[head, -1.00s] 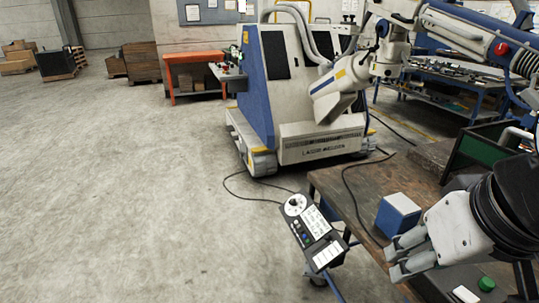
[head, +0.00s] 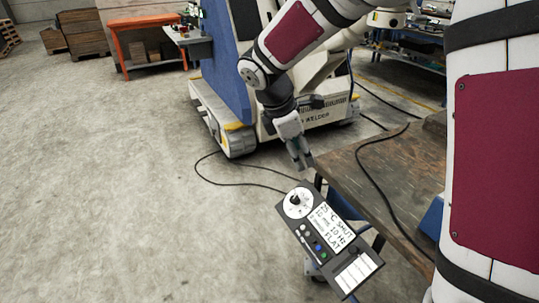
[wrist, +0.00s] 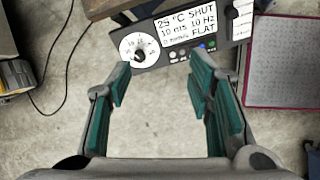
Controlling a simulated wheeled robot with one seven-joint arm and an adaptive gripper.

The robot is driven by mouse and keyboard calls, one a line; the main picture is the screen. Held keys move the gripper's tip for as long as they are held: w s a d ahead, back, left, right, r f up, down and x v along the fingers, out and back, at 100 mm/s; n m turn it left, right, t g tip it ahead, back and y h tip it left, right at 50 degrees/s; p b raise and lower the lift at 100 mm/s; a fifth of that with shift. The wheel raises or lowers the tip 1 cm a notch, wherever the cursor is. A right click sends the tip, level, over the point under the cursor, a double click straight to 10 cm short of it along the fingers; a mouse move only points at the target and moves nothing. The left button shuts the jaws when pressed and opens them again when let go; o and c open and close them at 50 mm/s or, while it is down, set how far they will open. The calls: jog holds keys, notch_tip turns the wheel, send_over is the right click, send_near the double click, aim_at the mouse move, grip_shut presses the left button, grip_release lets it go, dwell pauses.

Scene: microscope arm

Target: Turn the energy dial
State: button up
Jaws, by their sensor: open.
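The energy dial (head: 298,202) is a white disc with a small black knob, at the upper left end of a dark control panel (head: 346,272). The panel's screen reads 25 °C, SHUT, 10 ms, 10 Hz, FLAT. My gripper (head: 301,160) points down just above and beyond the dial in the head view, and appears apart from it. In the wrist view my gripper (wrist: 161,72) is open and empty, with teal pads on its fingers. There the dial (wrist: 139,48) lies ahead of the gap, nearer the left finger.
A wooden table (head: 372,165) stands right of the panel, with a blue box (head: 431,218) partly hidden by my arm. A black cable (head: 240,184) runs over the floor to a large blue and white machine (head: 226,85) behind. The floor at left is clear.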

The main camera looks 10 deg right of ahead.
aim_at(294, 199)
jog(key=w+a+f+n+b, duration=0.3)
jog(key=w+f+n, duration=0.35)
jog(key=f, duration=0.65)
jog(key=shift+m, duration=0.65)
jog(key=x, duration=0.4)
jog(key=b+x, duration=0.1)
jog(key=x, duration=0.8)
jog(key=shift+w+a+f, duration=0.1)
jog(key=shift+w+f, duration=0.15)
jog(key=shift+w, duration=0.15)
jog(key=shift+c, duration=0.6)
jog(key=shift+b, duration=0.3)
grip_shut()
